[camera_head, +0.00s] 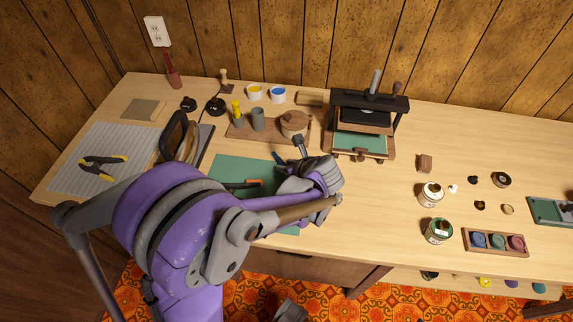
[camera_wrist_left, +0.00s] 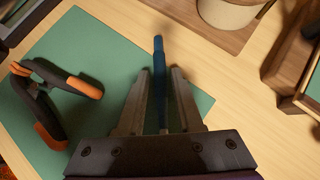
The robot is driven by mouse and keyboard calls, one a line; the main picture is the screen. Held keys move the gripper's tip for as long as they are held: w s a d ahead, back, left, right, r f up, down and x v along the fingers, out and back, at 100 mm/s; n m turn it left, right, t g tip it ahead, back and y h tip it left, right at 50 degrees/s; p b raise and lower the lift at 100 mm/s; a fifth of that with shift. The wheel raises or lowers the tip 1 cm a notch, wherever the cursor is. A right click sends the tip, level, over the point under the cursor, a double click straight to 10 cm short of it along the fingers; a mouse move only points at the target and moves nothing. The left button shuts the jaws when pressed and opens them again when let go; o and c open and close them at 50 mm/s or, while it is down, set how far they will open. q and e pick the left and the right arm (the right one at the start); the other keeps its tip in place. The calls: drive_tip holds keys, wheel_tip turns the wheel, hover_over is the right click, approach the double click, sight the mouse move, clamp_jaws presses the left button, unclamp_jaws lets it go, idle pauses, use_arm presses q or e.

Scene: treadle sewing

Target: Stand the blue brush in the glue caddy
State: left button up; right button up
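The blue brush (camera_head: 277,157) lies by the far edge of the green mat (camera_head: 232,167), partly hidden by my left gripper (camera_head: 302,150). In the left wrist view the brush (camera_wrist_left: 158,55) runs between the two fingers of that gripper (camera_wrist_left: 163,75). The fingers are apart, with a gap on each side of the brush. The glue caddy (camera_head: 240,133) looks to be the wooden tray behind the mat.
A black-and-orange tool (camera_wrist_left: 50,90) lies on the mat left of the gripper. A black-framed press (camera_head: 366,120) stands just right of the caddy. Yellow and blue paint tubs (camera_head: 255,92) stand behind it. Open tabletop (camera_head: 385,190) lies to the right of the gripper.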

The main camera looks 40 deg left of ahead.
use_arm(q)
drive_tip(key=shift+o, duration=0.7)
